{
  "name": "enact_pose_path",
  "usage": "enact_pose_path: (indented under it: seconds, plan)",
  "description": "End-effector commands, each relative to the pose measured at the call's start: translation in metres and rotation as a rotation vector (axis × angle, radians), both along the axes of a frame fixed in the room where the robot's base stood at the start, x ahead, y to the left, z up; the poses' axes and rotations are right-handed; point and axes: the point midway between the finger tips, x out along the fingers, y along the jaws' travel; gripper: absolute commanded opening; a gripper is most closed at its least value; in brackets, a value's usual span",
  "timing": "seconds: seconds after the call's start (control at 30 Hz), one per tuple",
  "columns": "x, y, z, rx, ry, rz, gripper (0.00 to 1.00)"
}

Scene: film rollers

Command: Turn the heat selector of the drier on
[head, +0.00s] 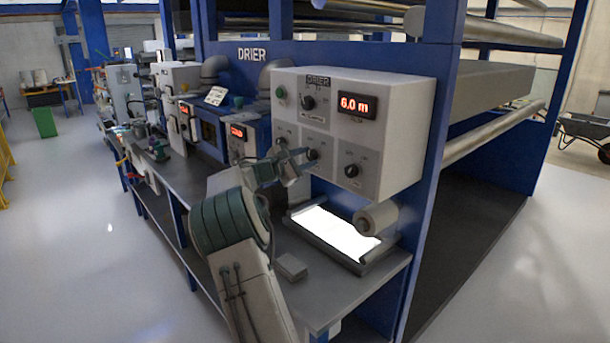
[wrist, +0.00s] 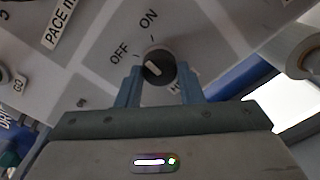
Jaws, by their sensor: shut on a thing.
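The drier's heat selector (head: 313,154) is a dark round knob in the lower middle of the grey DRIER control box (head: 405,90). In the wrist view the knob (wrist: 157,66) sits between my fingertips, with OFF to its upper left and ON above it. Its white pointer mark tilts up and left, roughly between the two words; the exact setting is hard to tell. The label below the knob is partly hidden by my fingers. My gripper (head: 303,160) is shut on the knob; its fingers also show in the wrist view (wrist: 160,75).
Another knob (head: 351,170) is at the lower right of the box, and one (head: 308,102) is above. A red display (head: 357,105) reads 6.0 m. Below are a lit white panel (head: 335,235), a roller (head: 378,217) and a small grey block (head: 291,267) on the bench.

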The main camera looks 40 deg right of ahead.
Motion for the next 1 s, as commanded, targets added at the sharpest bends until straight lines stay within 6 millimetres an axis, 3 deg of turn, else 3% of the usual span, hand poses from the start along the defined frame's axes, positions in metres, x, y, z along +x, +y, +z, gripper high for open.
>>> enact_pose_path:
  seconds: [0.03,0.5,1.0]
  plan:
    - [0.0001,0.0002,-0.0075,0.001,-0.045,0.0,0.11]
    - [0.0007,-0.0001,-0.002,0.029,-0.385,0.0,0.11]
    - [0.001,0.0,0.0017,0.038,-0.485,0.0,0.11]
